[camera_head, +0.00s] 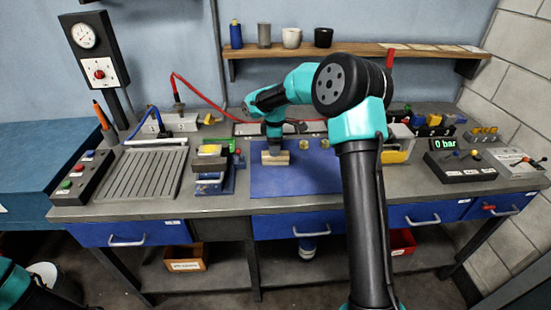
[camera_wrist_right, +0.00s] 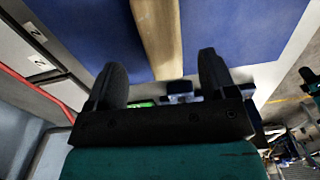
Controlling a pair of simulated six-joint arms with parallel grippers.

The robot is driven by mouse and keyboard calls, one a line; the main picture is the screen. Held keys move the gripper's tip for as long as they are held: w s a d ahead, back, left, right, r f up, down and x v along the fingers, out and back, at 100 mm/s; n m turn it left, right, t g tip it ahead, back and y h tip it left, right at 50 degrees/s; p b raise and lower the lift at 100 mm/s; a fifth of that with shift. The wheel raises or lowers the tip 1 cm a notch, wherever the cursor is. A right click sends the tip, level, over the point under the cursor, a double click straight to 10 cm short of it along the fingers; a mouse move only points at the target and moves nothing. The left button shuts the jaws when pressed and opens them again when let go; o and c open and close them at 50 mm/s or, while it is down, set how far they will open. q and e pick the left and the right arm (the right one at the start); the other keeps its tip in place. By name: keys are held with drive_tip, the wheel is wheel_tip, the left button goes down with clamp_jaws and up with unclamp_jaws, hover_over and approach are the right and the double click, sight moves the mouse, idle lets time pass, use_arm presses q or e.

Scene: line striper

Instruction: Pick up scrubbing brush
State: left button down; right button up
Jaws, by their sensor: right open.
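The scrubbing brush appears to be the pale wooden block (camera_head: 275,159) lying on the blue mat (camera_head: 320,180) in the head view. In the right wrist view the wooden piece (camera_wrist_right: 157,35) lies on the blue surface, ahead of and between the two dark fingers. My right gripper (camera_head: 274,144) is just above the block in the head view. It also shows in the right wrist view (camera_wrist_right: 161,68), with its fingers spread and nothing held. The brush's bristles cannot be made out. My left gripper is not in view; only part of that arm shows at the lower left.
A small vise (camera_head: 212,170) stands left of the mat, beside a ribbed drain tray (camera_head: 140,174). Small brass parts (camera_head: 303,146) sit on the mat right of the block. A control box (camera_head: 460,165) is at the right. The front of the mat is clear.

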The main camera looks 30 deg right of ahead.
drive_tip(key=shift+s+f, duration=0.2)
drive_tip(key=shift+f, duration=2.4)
drive_tip(key=c, duration=1.1)
drive_tip(key=shift+o, duration=0.2)
drive_tip(key=shift+r, duration=0.15)
